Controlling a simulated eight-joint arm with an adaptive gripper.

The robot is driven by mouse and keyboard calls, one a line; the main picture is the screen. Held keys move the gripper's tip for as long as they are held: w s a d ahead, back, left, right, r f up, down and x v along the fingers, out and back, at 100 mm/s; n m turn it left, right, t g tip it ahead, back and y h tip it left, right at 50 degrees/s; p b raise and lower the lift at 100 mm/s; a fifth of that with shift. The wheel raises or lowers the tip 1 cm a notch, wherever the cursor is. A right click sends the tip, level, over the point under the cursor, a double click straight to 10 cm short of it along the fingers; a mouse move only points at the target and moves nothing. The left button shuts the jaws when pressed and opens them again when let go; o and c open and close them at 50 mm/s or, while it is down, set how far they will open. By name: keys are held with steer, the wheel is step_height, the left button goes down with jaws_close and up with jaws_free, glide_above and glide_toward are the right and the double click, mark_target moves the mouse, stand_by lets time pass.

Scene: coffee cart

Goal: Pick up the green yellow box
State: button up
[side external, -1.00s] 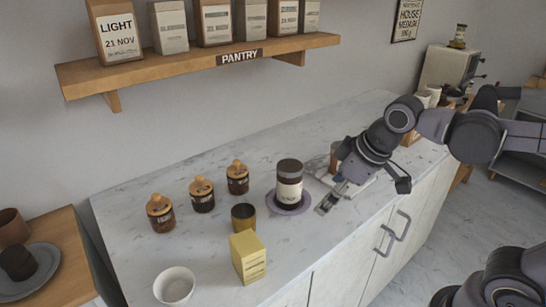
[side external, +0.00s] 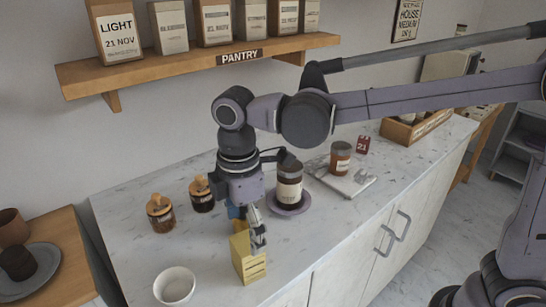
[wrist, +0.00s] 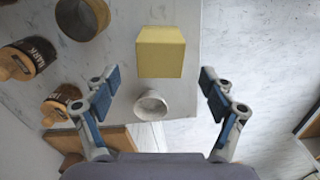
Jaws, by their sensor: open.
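The green yellow box (side external: 244,259) stands upright on the marble counter near its front edge. In the wrist view, the box (wrist: 160,52) shows ahead of my fingers and between their lines, a little above the picture's middle. My gripper (side external: 247,224) points down, close above and behind the box in the side view. In the wrist view, my gripper (wrist: 160,90) has its two blue-padded fingers wide apart with nothing between the pads.
A white bowl (side external: 174,286) stands left of the box. The brown cup (wrist: 82,18) is beside the box in the wrist view. Wooden-lidded jars (side external: 160,213) stand behind.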

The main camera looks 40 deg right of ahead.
mark_target(248, 257)
steer(key=shift+d+f, duration=0.1)
steer(key=shift+f, duration=4.3)
steer(key=c, duration=1.3)
